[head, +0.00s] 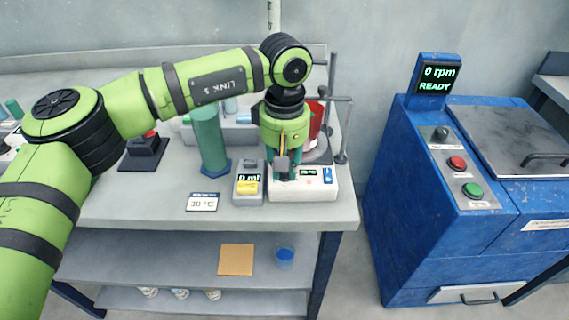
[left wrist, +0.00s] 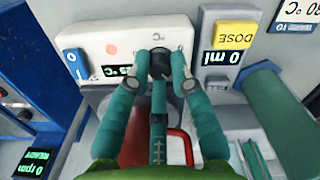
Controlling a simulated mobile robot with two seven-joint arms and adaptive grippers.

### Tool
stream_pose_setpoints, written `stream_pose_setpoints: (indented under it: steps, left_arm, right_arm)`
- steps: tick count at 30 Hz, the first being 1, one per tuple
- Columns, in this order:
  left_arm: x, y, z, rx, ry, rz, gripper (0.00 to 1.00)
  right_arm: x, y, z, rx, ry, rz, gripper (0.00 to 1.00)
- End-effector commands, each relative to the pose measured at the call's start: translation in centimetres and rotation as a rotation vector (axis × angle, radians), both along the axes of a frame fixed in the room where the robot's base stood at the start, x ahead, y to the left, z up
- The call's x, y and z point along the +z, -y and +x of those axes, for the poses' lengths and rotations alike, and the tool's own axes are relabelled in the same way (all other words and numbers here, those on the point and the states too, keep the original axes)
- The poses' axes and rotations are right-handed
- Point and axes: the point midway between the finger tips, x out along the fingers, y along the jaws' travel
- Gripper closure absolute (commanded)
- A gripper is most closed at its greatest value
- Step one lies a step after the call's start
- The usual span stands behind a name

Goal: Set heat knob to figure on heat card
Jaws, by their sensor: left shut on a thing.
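The heater (head: 317,192) is a white unit near the bench's front edge, with a small green display, a blue switch and an orange dot on its front. Its dark heat knob (left wrist: 160,62) sits between my left fingertips in the left wrist view. My left gripper (head: 284,172) is shut on the knob from above. The display (left wrist: 120,71) shows upside down in that view; its figure is too small to read surely. My right gripper is in neither view.
A dosing box (head: 249,186) reading 0 ml, with a yellow DOSE button, stands just left of the heater. A green cylinder (head: 209,138) stands behind it. A red vessel (head: 316,120) is behind my gripper. A blue machine (head: 440,200) reading 0 rpm READY stands right, across a gap.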

Motion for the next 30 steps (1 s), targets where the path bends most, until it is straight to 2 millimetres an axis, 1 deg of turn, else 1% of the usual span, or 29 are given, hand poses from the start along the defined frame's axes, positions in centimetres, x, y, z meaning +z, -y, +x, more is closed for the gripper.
stream_pose_setpoints:
  steps: [2,3,4,5,13,16,23,26,30]
  left_arm:
    - [0.0,0.0,-0.1,-0.001,-0.002,0.000,1.00]
    - [0.0,0.0,-0.1,-0.001,-0.002,0.000,0.74]
    - [0.0,0.0,-0.1,0.000,-0.002,0.000,0.62]
    - [0.0,0.0,-0.1,0.000,-0.002,0.000,0.54]
    - [0.0,0.0,0.0,0.001,0.000,-0.001,0.54]
    - [0.0,0.0,0.0,0.001,0.001,0.000,0.54]
    - [0.1,0.0,0.0,0.004,0.001,0.000,0.54]
    - [0.1,0.0,0.0,0.028,0.001,0.000,0.54]
    - [0.4,0.0,0.1,0.134,0.001,0.000,0.54]
  right_arm:
    - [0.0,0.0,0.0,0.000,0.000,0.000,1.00]
    - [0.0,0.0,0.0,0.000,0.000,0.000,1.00]
    - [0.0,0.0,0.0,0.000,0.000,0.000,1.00]
    - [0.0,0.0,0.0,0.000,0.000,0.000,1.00]
    - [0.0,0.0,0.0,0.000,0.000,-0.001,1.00]
    - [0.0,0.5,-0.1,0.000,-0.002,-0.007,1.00]
    - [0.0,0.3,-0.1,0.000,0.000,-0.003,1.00]
    - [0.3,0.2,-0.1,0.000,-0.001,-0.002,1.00]
    - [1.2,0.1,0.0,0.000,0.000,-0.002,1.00]
